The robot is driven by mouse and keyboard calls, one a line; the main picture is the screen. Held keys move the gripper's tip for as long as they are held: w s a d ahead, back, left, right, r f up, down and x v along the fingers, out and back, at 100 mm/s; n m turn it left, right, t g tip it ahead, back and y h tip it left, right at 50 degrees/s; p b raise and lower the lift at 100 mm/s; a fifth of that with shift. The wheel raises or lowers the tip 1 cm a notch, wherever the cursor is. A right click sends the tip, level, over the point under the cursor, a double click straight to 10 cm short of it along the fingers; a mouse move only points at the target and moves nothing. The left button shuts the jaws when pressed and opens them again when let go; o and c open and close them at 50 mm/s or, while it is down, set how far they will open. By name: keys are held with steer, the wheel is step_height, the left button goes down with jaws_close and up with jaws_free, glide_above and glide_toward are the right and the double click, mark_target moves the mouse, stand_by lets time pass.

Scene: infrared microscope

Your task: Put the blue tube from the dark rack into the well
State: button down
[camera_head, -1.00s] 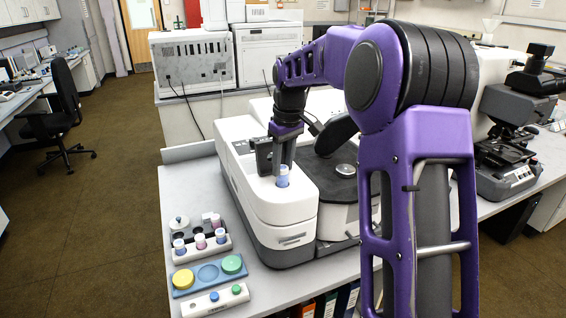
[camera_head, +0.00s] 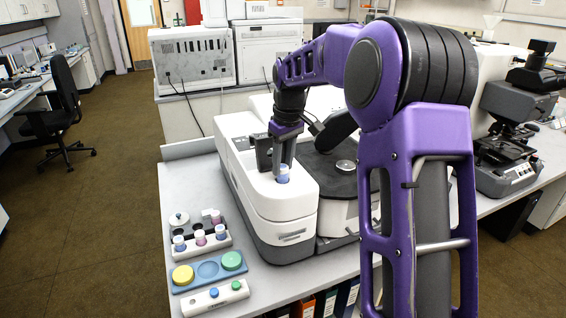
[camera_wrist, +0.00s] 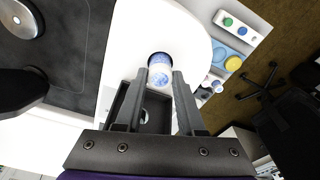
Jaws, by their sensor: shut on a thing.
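My gripper (camera_head: 283,168) is over the front of the white instrument's top (camera_head: 262,192). Its fingers are shut on a tube with a blue cap (camera_head: 283,174). In the wrist view the speckled blue-and-white tube end (camera_wrist: 160,76) sits between my fingertips (camera_wrist: 159,78). A dark blue rim shows at the tube's far side, against the white top. The lower part of the tube is hidden, and I cannot tell how deep it sits in the well. The dark rack (camera_head: 190,228) stands on the bench at left, behind a white rack, partly hidden by tubes.
The white rack (camera_head: 205,247) holds several capped tubes. A blue tray (camera_head: 207,272) holds a yellow and a green disc. A white block (camera_head: 215,298) with blue and green knobs lies at the bench's front. A dark round stage (camera_head: 330,175) is right of my gripper.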

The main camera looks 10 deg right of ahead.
steer(key=shift+f+b, duration=0.45)
steer(key=shift+f, duration=0.7)
stand_by(0.6)
steer(key=shift+c, duration=0.2)
jaws_free()
step_height(320, 180, up, 3)
steer(key=shift+f+p, duration=0.1)
steer(key=shift+p, duration=1.15)
steer(key=shift+r, duration=2.15)
steer(key=shift+w, duration=0.1)
